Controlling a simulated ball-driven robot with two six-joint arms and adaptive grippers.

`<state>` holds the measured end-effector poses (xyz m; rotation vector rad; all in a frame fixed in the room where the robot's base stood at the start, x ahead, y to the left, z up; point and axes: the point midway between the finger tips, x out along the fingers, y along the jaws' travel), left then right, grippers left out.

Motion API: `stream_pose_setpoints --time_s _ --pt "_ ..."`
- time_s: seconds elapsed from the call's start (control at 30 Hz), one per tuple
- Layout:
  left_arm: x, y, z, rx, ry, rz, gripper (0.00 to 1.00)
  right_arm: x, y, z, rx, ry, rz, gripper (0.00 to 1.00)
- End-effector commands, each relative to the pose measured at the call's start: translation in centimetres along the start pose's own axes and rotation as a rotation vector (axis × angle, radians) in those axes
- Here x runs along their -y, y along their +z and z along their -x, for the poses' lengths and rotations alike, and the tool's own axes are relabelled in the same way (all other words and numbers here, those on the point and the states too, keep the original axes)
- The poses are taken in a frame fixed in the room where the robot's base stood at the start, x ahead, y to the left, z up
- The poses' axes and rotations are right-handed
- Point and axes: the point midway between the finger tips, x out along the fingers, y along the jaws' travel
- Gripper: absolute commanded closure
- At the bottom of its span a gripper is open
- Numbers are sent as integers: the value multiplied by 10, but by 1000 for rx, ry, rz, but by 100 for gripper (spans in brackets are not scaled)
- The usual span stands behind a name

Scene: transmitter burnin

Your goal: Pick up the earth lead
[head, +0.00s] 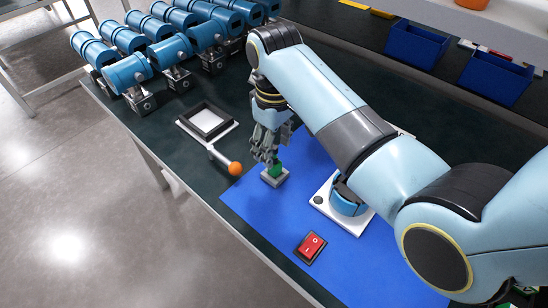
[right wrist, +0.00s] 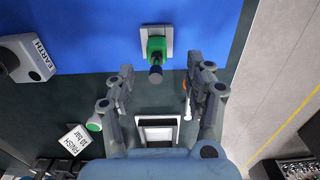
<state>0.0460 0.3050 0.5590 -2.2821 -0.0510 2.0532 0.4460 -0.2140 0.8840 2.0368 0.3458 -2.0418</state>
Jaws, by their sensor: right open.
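The earth lead seems to be the green piece with a dark end (right wrist: 156,50), seated in a pale grey block on the blue mat. It also shows in the head view as a small green patch (head: 276,169) on the grey block (head: 274,178). My right gripper (right wrist: 160,76) is open, its fingers apart, with nothing between them. In the head view, my right gripper (head: 266,150) hangs just above and beside the green piece, partly covering it. I cannot tell whether they touch. My left gripper is not in view.
A white-framed tray (head: 208,119) and an orange ball-ended lever (head: 235,169) are left of the mat (head: 250,208). A red switch (head: 311,246) lies in front. Blue transmitters (head: 130,70) line the back left. A part marked EARTH (right wrist: 38,62) is in the wrist view.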

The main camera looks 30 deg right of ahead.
Motion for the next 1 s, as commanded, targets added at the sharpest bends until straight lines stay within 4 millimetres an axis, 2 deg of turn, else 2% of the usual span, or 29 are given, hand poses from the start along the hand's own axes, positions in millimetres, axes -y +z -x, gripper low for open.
stream_pose_setpoints --time_s 0.1,0.2,0.33,0.57,0.83,0.87,1.0 --pt "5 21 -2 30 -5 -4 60 0 0 -18 1 0 0 46" --pt "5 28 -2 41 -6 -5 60 -1 -1 -24 -1 1 0 46" --pt "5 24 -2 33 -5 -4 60 -3 -2 -39 1 0 0 46" --pt "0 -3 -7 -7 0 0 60 -5 -3 -72 0 -1 -1 46" --pt "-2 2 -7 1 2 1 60 -5 -4 -76 -2 0 -1 46" --pt "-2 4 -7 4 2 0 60 -5 -4 -76 -2 0 -1 47" --pt "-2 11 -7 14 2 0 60 -5 -4 -76 -2 0 -1 66"
